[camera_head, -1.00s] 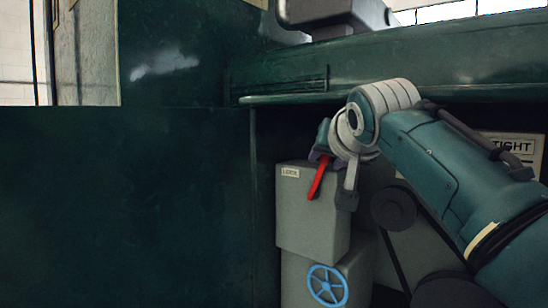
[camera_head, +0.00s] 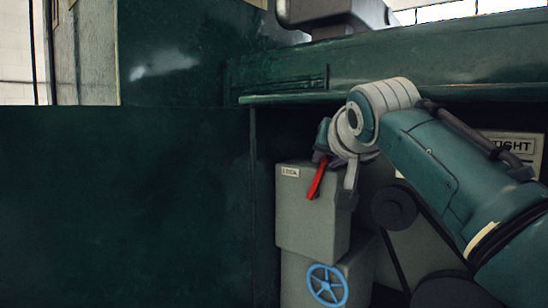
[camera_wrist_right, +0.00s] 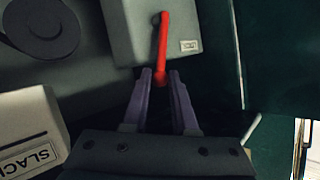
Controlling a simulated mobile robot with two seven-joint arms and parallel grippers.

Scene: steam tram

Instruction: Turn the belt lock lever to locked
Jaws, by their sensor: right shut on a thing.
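The belt lock lever (camera_head: 317,180) is a red bar on the front of a grey box (camera_head: 312,220) with a small LOCK plate (camera_head: 290,172). In the head view it slants, its upper end to the right. My right gripper (camera_head: 323,157) is at that upper end. In the right wrist view the lever (camera_wrist_right: 162,40) runs down from its mount on the box, and its end lies between the purple fingertips of my right gripper (camera_wrist_right: 160,77), which is shut on it. My left gripper is not in view.
A blue handwheel (camera_head: 327,286) sits below the lock box. A dark pulley (camera_head: 394,207) with a belt is to the right, near a TIGHT sign (camera_head: 512,146). A green ledge (camera_head: 400,75) runs above my right arm. The wrist view shows a SLACK sign (camera_wrist_right: 35,160).

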